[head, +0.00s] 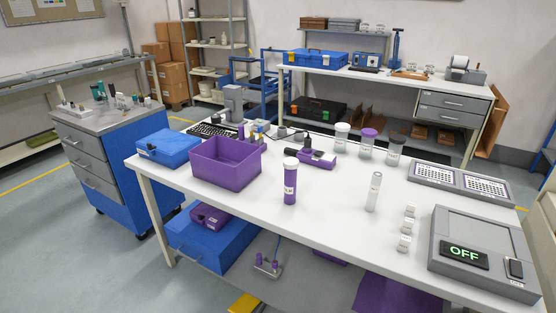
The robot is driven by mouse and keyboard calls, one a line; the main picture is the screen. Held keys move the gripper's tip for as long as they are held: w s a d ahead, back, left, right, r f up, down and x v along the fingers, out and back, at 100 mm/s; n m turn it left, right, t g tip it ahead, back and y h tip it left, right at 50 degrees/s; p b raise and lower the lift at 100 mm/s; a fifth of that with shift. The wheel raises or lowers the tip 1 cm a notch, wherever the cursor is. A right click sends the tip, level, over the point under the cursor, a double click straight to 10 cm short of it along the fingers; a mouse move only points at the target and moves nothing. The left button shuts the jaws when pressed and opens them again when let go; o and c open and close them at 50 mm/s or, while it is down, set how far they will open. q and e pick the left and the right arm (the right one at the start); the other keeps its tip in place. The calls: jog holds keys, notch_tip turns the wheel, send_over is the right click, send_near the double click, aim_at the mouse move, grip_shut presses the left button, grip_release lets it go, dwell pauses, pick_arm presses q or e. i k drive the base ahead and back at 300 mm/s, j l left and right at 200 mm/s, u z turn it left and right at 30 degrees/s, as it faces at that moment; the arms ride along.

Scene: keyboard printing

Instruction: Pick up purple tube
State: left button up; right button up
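A purple tube (290,185) with a white cap stands upright on the white table (330,212), near the front edge and right of the purple bin. It carries a white label with dark marks too small to read. Nothing touches the tube, and it is in full view. Neither of my grippers shows in the head view.
An open purple bin (226,172) and a blue case (168,148) are left of the tube. A clear tube (374,192) and small white pieces (407,228) are to its right. Behind are a purple tool (316,159) and lidded jars (366,145). A grey box reading OFF (485,250) is at the right.

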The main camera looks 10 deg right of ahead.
aim_at(290, 175)
jog(key=i+j, duration=0.45)
jog(key=i, duration=0.2)
jog(key=i+z, duration=0.1)
jog(key=z, duration=0.3)
jog(key=j+z, duration=0.15)
jog(key=z, duration=0.25)
jog(key=i+j+z, duration=0.1)
jog(key=z, duration=0.3)
